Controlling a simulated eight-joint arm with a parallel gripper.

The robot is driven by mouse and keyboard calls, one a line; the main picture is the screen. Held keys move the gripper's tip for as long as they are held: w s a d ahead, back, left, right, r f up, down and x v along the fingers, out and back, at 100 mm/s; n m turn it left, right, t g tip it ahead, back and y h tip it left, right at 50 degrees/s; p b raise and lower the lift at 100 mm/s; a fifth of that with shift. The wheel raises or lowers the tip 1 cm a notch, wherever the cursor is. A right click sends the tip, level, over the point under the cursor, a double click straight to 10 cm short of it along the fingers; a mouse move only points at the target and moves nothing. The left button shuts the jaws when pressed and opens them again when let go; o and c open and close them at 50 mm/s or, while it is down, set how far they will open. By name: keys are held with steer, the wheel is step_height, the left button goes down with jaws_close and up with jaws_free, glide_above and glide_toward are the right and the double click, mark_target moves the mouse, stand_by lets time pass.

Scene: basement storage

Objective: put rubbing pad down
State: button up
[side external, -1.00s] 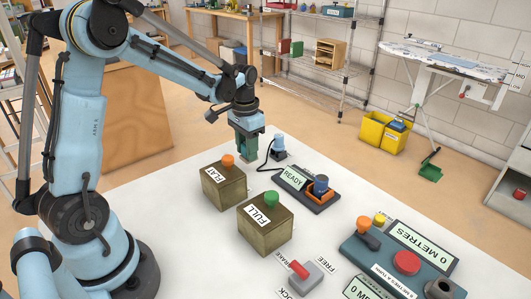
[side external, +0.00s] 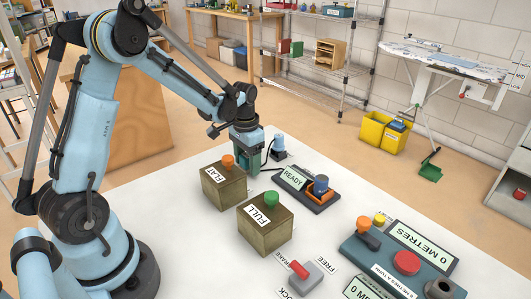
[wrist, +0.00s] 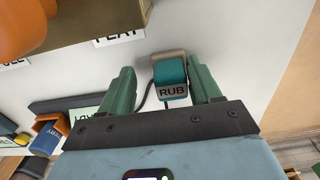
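The rubbing pad (wrist: 171,80), a teal block labelled RUB, shows between my two green fingers in the wrist view, with gaps on both sides. My gripper (wrist: 160,80) is open with its fingers apart. My gripper (side external: 254,162) is low over the table, just left of that piece and behind the FLAT box. The depth between fingertips and pad is hard to judge.
The FLAT box (side external: 226,188) with an orange knob stands close by. The FULL box (side external: 266,226) is nearer the camera. The READY unit (side external: 293,178), with a dark cable beside it, lies to the right. A teal control console (side external: 385,262) stands at front right.

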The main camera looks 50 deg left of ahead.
mark_target(247, 157)
steer(key=shift+r, duration=0.1)
step_height(247, 157, up, 12)
steer(key=s+d+t, duration=0.7)
steer(key=s+d, duration=0.3)
steer(key=d, duration=0.2)
steer(key=shift+s+d+r, duration=0.25)
steer(key=shift+s+r, duration=0.05)
steer(key=shift+s, duration=0.05)
steer(key=shift+o, duration=0.2)
